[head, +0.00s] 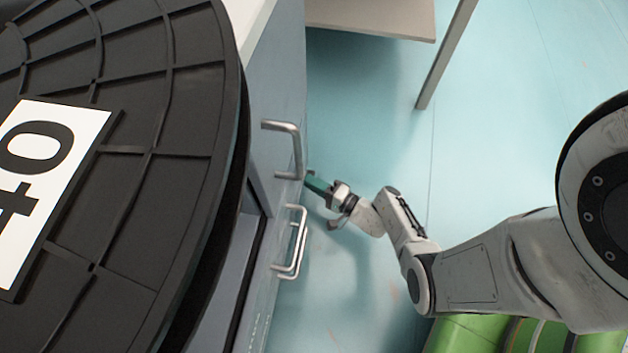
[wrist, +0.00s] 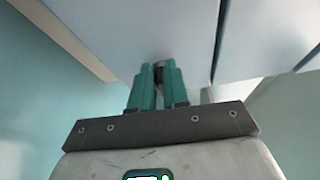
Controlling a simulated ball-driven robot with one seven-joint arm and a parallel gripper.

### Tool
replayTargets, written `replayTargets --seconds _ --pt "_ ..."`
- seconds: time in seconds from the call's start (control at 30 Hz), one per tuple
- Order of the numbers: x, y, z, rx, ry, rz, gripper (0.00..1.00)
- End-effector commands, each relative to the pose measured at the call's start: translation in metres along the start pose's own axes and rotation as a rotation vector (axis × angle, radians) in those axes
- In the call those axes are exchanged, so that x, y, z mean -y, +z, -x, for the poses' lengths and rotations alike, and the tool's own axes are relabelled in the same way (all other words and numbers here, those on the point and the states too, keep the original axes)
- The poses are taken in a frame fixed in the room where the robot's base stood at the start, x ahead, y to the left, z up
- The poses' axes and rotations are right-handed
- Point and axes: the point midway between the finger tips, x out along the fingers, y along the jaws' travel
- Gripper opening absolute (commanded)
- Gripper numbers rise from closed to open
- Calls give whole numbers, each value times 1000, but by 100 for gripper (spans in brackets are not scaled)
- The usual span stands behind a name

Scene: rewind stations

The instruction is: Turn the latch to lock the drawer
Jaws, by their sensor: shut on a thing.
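My gripper (head: 314,184) is at the front of the grey-blue cabinet (head: 285,90), between its two metal handles. In the wrist view its green fingers (wrist: 158,78) are closed around a small dark piece, the latch (wrist: 158,72), against the pale panel (wrist: 150,35). Most of the latch is hidden between the fingertips, so its angle cannot be told. In the head view the latch is hidden behind the fingers. One handle (head: 296,148) is above the gripper in the picture, the other handle (head: 300,240) below it.
A large black ribbed disc (head: 190,190) with a white label (head: 45,170) covers the left of the head view and hides part of the cabinet. A dark seam (wrist: 218,45) runs beside the panel. A table (head: 375,15) stands behind.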

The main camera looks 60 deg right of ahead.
Motion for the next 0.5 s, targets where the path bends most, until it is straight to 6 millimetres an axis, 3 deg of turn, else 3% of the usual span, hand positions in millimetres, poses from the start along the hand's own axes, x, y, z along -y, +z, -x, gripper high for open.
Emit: replayTargets --seconds 0.5 --pt "-3 1 0 4 -36 90 0"
